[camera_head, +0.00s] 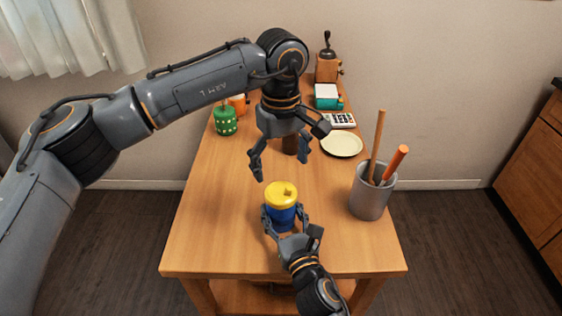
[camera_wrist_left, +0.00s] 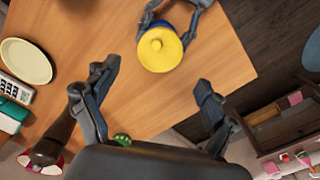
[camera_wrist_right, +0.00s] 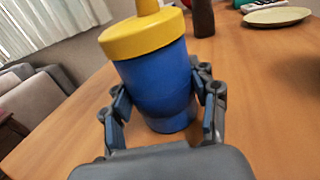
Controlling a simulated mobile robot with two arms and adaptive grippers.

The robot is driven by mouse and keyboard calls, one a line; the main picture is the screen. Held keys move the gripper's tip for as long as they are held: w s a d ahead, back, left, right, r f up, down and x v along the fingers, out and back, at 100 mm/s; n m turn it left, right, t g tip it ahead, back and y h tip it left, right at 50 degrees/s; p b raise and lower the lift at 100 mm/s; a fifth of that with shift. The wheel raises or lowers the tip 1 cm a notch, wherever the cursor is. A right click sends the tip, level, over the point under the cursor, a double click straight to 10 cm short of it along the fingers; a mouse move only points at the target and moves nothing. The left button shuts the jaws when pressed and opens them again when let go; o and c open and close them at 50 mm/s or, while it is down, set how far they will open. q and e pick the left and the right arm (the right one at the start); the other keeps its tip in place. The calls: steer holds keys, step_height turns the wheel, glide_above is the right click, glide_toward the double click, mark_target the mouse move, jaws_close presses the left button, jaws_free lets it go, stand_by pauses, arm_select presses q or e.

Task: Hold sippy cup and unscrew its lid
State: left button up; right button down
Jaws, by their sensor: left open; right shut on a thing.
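The sippy cup (camera_head: 282,216) has a blue body and stands upright near the front of the wooden table. Its yellow lid (camera_head: 279,194) with a spout is on top; the lid also shows in the left wrist view (camera_wrist_left: 160,48). My right gripper (camera_head: 285,222) is shut on the blue body from the front, with a finger on each side, as the right wrist view (camera_wrist_right: 163,112) shows. My left gripper (camera_head: 281,174) is open and empty, pointing down above and behind the cup, apart from the lid.
A grey metal container (camera_head: 370,196) with sticks stands right of the cup. A cream plate (camera_head: 342,144), a calculator (camera_head: 340,120), a green cup (camera_head: 225,121) and a wooden grinder (camera_head: 327,66) stand farther back. A brown cylinder (camera_head: 290,144) is behind my left gripper. The table's front left is clear.

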mark_target(281, 191)
arm_select(q)
steer(key=shift+m, duration=0.6)
steer(key=shift+f, duration=0.3)
step_height(281, 191, down, 7)
steer(key=shift+f, duration=0.2)
steer(key=shift+c, duration=0.2)
steer(key=c, duration=1.2)
